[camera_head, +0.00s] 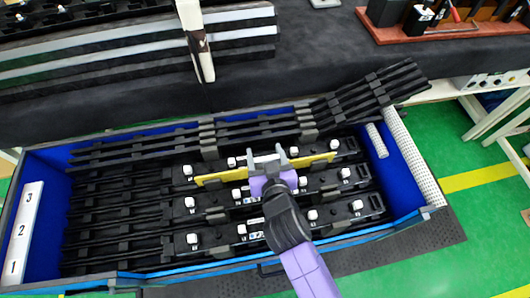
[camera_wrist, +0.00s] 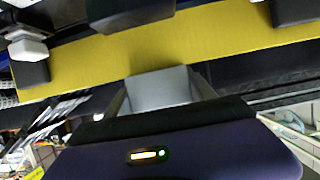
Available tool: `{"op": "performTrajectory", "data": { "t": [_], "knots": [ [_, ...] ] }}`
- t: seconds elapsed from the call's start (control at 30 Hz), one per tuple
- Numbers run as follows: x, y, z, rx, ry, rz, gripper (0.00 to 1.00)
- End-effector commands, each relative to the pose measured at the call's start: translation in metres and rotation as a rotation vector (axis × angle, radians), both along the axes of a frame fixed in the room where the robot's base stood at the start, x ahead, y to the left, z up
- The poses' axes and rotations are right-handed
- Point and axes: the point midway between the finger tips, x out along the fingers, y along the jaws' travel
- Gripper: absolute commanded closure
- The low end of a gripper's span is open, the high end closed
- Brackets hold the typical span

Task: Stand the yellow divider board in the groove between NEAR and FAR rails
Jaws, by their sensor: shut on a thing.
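The yellow divider board (camera_head: 222,177) is a long narrow strip across the far-middle part of the blue box, slightly tilted in the picture. My gripper (camera_head: 267,157) is shut on it near its middle. In the wrist view the board (camera_wrist: 215,37) spans the top of the picture. I cannot tell whether its lower edge touches anything or sits in a groove. Black rails with white knobs (camera_head: 205,218) run in rows under and nearer than the board. No NEAR or FAR marking is readable, and my arm hides part of the rows.
The blue box (camera_head: 40,262) holds several black trim strips (camera_head: 115,208) at left and a raised bundle (camera_head: 370,92) across its back. A white strip numbered 1 to 3 (camera_head: 22,232) lies at left. A white perforated bar (camera_head: 412,158) is at right. A dark table stands behind.

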Motion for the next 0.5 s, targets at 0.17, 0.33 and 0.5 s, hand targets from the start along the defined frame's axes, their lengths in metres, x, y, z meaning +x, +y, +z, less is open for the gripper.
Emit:
{"op": "performTrajectory", "data": {
  "t": [0.17, 0.33, 0.5],
  "knots": [
    [0.000, 0.000, -0.005, 0.000, -0.001, 0.000, 0.78],
    [0.000, 0.000, -0.009, 0.000, -0.001, 0.000, 0.78],
    [0.000, 0.000, -0.013, 0.000, -0.001, 0.000, 0.78]
  ]
}}
